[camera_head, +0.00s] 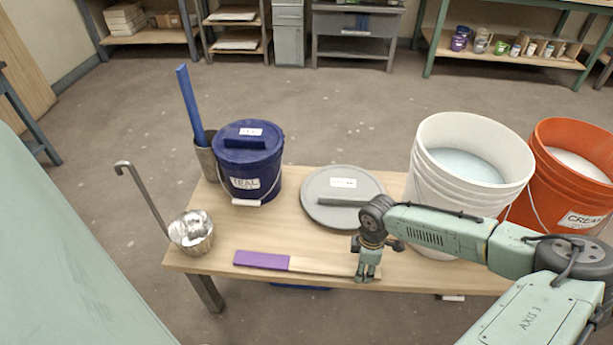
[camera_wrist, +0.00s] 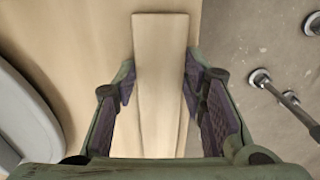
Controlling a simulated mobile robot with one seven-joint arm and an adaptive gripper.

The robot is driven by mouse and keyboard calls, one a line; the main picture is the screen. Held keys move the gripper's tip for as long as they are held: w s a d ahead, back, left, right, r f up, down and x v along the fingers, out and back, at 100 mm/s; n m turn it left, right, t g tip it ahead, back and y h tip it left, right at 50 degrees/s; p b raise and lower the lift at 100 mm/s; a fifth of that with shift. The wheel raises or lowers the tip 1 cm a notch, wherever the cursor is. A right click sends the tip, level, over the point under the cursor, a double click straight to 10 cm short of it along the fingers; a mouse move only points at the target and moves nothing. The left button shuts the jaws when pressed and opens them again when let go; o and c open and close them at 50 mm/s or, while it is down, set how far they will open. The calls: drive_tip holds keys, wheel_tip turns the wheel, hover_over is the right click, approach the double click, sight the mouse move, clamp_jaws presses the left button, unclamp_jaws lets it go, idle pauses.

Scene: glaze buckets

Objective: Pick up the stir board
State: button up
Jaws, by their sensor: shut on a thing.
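The stir board (camera_head: 310,266) is a long pale wooden strip with a purple left end. It lies level along the front edge of the bench in the head view, and I cannot tell whether it touches the top. My gripper (camera_head: 367,272) points down at its right end and is shut on it. In the wrist view, the plain wood of the board (camera_wrist: 160,50) runs between the two dark finger pads, one at each long edge. The board's end under the gripper is partly hidden by the fingers.
The wooden bench (camera_head: 255,225) holds a blue lidded bucket (camera_head: 262,165), a grey lid (camera_head: 318,205), a white bucket (camera_head: 430,165) and an orange bucket (camera_head: 555,185). A metal ladle (camera_head: 190,240) is at the left corner. A blue stick (camera_head: 187,100) stands in a metal can (camera_head: 206,162).

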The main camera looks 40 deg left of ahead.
clamp_jaws()
